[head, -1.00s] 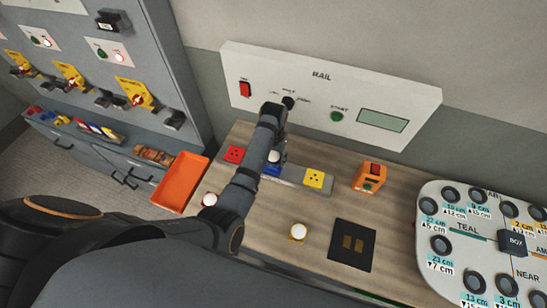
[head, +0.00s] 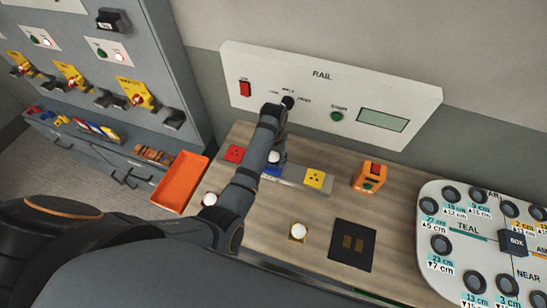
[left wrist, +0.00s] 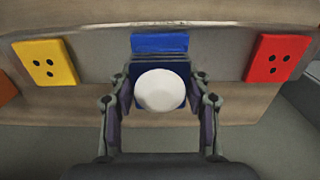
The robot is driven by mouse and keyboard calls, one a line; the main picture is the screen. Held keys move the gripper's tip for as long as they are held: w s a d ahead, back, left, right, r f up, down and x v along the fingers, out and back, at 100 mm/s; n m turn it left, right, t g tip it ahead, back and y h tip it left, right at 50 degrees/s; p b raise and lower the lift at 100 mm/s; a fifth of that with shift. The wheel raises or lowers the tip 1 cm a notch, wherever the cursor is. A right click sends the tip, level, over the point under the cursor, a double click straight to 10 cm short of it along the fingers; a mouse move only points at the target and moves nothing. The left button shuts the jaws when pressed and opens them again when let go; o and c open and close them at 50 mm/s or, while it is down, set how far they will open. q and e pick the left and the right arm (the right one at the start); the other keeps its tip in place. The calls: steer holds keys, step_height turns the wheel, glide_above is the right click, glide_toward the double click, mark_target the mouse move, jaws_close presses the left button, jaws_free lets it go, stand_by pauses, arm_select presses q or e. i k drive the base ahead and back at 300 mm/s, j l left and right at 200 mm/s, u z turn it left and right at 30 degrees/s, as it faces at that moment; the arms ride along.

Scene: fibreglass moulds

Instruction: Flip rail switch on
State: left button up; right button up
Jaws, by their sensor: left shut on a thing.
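The white RAIL panel (head: 320,72) is on the wall above the bench. It carries a red rocker switch (head: 245,88) at its left end, a black selector knob (head: 289,102), a green START button (head: 337,116) and a display (head: 382,121). I cannot tell the red switch's position. My left gripper (head: 273,161) is low over the bench, below the panel and apart from the switch. In the left wrist view, its fingers (left wrist: 160,102) are shut on a blue block with a round white top (left wrist: 160,90). My right gripper is out of view.
A grey strip (left wrist: 215,53) bears red (head: 234,153), blue (left wrist: 160,43) and yellow (head: 314,179) sockets. An orange tray (head: 180,182) sits left, an orange box (head: 370,177) right. A black pad (head: 351,245) and white-topped button (head: 298,231) are in front.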

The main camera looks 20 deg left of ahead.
mark_target(244, 90)
steer(key=k+l+u, duration=0.15)
steer(key=k, duration=0.25)
steer(key=k+l+u, duration=0.15)
steer(key=k+l, duration=0.15)
steer(key=k+l+u, duration=0.15)
steer(key=k, duration=0.35)
